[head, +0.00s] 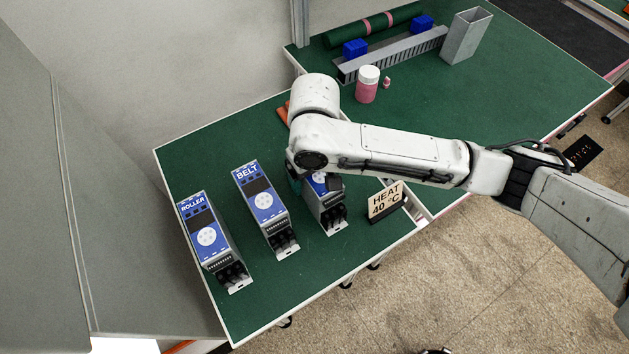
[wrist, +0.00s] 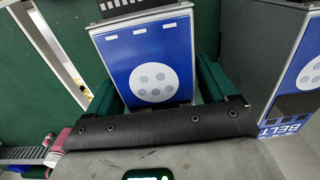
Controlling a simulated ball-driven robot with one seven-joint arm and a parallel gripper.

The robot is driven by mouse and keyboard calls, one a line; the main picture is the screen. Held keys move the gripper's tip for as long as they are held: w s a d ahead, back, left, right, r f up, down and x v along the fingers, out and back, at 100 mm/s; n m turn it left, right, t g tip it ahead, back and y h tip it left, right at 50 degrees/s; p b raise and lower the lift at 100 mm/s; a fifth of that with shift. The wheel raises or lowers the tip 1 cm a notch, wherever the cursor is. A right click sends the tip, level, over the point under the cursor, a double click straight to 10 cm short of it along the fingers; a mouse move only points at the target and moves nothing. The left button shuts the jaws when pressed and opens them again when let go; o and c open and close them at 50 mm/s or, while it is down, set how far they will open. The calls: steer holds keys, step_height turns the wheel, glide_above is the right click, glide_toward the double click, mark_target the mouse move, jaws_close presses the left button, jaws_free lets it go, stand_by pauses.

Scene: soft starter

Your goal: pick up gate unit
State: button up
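Three blue-faced units stand on the green table. The roller unit (head: 206,238) is at the left and the belt unit (head: 264,203) is in the middle. The third unit (head: 331,215), taken as the gate unit, stands right of them; my arm covers its upper part and its label is hidden. My gripper (wrist: 155,75) is over this unit. In the wrist view, its green fingers lie on either side of the unit's blue face (wrist: 130,65), with a slight gap at the right finger. It looks open; contact at the left finger is unclear. The unit still appears to stand on the table.
The "HEAT 40 °C" sign (head: 385,202) stands close right of the third unit. The belt unit (wrist: 262,50) is close beside my gripper. A pink jar (head: 367,87), a grey duct (head: 392,54) and a metal box (head: 466,36) stand farther back. The table front is clear.

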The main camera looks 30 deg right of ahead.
steer(key=c, duration=1.4)
steer(key=shift+o, duration=0.2)
steer(key=shift+r, duration=0.15)
